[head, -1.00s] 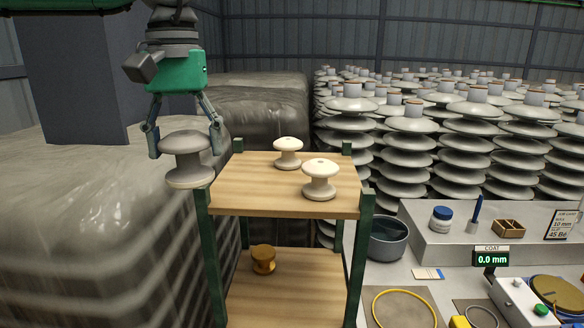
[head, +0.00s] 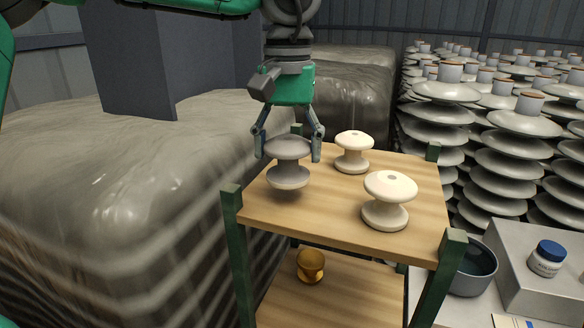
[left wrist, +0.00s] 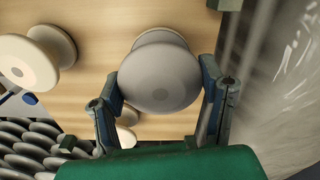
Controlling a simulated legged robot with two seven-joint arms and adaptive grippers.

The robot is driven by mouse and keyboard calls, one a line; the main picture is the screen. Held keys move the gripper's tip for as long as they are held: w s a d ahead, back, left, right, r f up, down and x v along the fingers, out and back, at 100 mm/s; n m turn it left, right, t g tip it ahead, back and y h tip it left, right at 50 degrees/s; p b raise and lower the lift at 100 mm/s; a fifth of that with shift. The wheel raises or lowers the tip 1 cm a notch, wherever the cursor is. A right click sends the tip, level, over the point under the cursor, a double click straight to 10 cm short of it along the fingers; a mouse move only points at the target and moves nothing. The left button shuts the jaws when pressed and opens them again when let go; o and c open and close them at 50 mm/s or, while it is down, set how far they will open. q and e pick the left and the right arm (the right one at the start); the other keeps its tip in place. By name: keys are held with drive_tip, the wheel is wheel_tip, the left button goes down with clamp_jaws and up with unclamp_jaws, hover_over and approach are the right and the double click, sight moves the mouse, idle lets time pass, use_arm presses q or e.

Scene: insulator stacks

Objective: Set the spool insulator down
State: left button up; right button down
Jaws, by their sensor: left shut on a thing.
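My left gripper (head: 290,152) is shut on a grey spool insulator (head: 288,175), with one finger on each side of its upper flange. The spool is upright over the left part of the wooden top shelf (head: 330,222) of a green-posted rack. I cannot tell whether its base touches the wood. In the left wrist view the grey spool (left wrist: 160,80) sits between the fingers, with the shelf behind it. Two cream spools stand on the same shelf, one farther back (head: 353,153) and one nearer the front right (head: 388,200). My right gripper is not in view.
An amber spool (head: 310,266) stands on the lower shelf. Wrapped pallets (head: 140,190) are left of the rack, and tall insulator stacks (head: 510,150) are at the right. A dark bowl (head: 474,270) and a blue-lidded jar (head: 547,259) are right of the rack. Bare wood lies in front of the grey spool.

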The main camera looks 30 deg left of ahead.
sight(293, 172)
use_arm(q)
drive_tip(key=shift+w+d+f, duration=0.1)
drive_tip(key=shift+d+f, duration=0.15)
drive_tip(key=shift+f, duration=0.35)
drive_tip(key=shift+d+f, duration=0.2)
drive_tip(key=shift+f, duration=0.4)
drive_tip(key=shift+s+d+f, duration=0.25)
drive_tip(key=shift+d+f, duration=0.05)
drive_tip(key=shift+w+a+f, duration=0.1)
drive_tip(key=shift+a, duration=0.15)
drive_tip(key=o, duration=1.6)
drive_tip(key=shift+a+f, duration=0.1)
drive_tip(key=shift+a, duration=0.25)
drive_tip(key=shift+r, duration=0.25)
drive_tip(key=r, duration=1)
drive_tip(key=shift+d+r, duration=0.2)
drive_tip(key=shift+d, duration=0.05)
drive_tip(key=shift+a+r+p, duration=0.2)
drive_tip(key=shift+r+p, duration=0.1)
drive_tip(key=shift+r, duration=0.25)
drive_tip(key=shift+d+r, duration=0.1)
drive_tip(key=shift+d, duration=0.05)
